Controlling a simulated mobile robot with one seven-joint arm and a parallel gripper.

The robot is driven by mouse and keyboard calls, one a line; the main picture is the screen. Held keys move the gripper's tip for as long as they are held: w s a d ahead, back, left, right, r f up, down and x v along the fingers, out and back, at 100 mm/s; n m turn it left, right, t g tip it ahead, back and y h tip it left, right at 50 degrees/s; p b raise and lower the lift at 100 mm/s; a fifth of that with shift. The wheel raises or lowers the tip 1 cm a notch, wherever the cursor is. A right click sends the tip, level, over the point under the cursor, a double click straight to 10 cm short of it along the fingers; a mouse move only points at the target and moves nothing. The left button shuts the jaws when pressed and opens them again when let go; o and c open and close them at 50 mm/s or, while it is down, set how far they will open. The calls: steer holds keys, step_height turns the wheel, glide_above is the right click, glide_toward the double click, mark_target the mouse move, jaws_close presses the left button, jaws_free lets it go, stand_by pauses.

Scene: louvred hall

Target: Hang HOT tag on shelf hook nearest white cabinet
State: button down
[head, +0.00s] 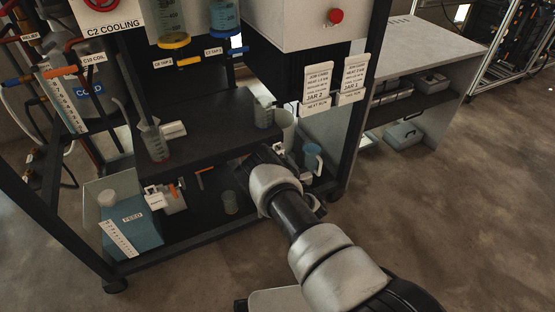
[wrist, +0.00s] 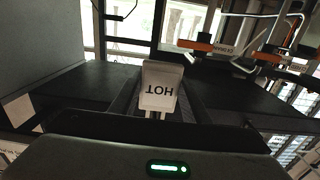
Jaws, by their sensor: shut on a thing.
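The white HOT tag (wrist: 159,87) is upside down in the wrist view, its lower end in my gripper (wrist: 157,114). In the head view my gripper (head: 252,160) is at the front edge of the rack's middle shelf (head: 205,130), and my own arm hides the fingers and the tag. A white cabinet with a red button (head: 300,22) is at the rack's upper right. I cannot make out a shelf hook clearly. A small orange-red bent piece (head: 203,172) shows below the middle shelf, left of my gripper.
A beaker (head: 154,142) and a small jar (head: 264,113) stand on the middle shelf. A blue FEED container (head: 133,222) is at the lower left, and a blue-topped jug (head: 313,158) is right of my gripper. Job cards (head: 318,82) hang at the right. Floor is clear in front.

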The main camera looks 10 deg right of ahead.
steer(key=c, duration=0.9)
jaws_free()
steer(key=p+v, duration=0.3)
steer(key=v, duration=0.4)
